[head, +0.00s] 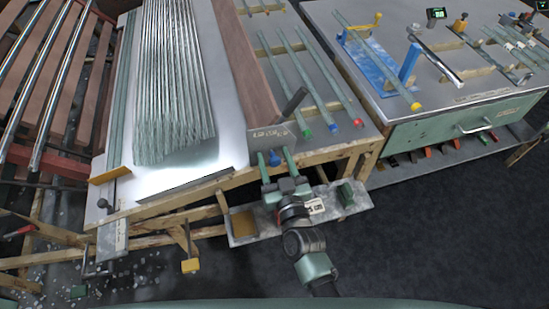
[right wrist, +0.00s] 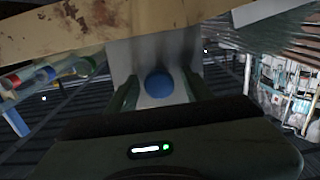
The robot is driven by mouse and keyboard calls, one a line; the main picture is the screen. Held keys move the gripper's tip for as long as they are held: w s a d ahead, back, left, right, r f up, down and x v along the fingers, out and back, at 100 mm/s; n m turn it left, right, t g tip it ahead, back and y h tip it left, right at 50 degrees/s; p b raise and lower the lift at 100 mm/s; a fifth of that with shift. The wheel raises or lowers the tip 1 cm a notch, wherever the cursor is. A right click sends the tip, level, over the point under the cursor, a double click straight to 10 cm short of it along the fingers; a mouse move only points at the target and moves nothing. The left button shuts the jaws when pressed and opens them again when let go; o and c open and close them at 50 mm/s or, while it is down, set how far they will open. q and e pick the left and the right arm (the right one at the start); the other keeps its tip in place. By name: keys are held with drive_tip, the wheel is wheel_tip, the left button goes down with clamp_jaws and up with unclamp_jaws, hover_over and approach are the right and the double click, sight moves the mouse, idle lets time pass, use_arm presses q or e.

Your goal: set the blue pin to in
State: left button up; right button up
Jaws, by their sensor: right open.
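The blue pin shows as a round blue knob (head: 274,158) at the front edge of the table, just below a small grey plate. My right gripper (head: 278,163) reaches up to it from below, with its two green fingers apart. In the right wrist view the blue knob (right wrist: 159,84) sits between the open fingers (right wrist: 160,92), in front of a pale grey plate (right wrist: 145,55). I see a gap between the knob and each finger. The pin's shaft is hidden behind the knob. My left gripper is not in view.
Glass tubes with green, red and blue ends (head: 333,129) lie to the right of the brown board (head: 245,65). A dark lever (head: 293,103) stands near the plate. A bundle of tubes (head: 172,85) lies left. A green cabinet (head: 450,130) stands right, with open dark floor before it.

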drive_tip(key=v, duration=0.7)
drive_tip(key=shift+s, duration=0.35)
drive_tip(key=shift+d, duration=0.1)
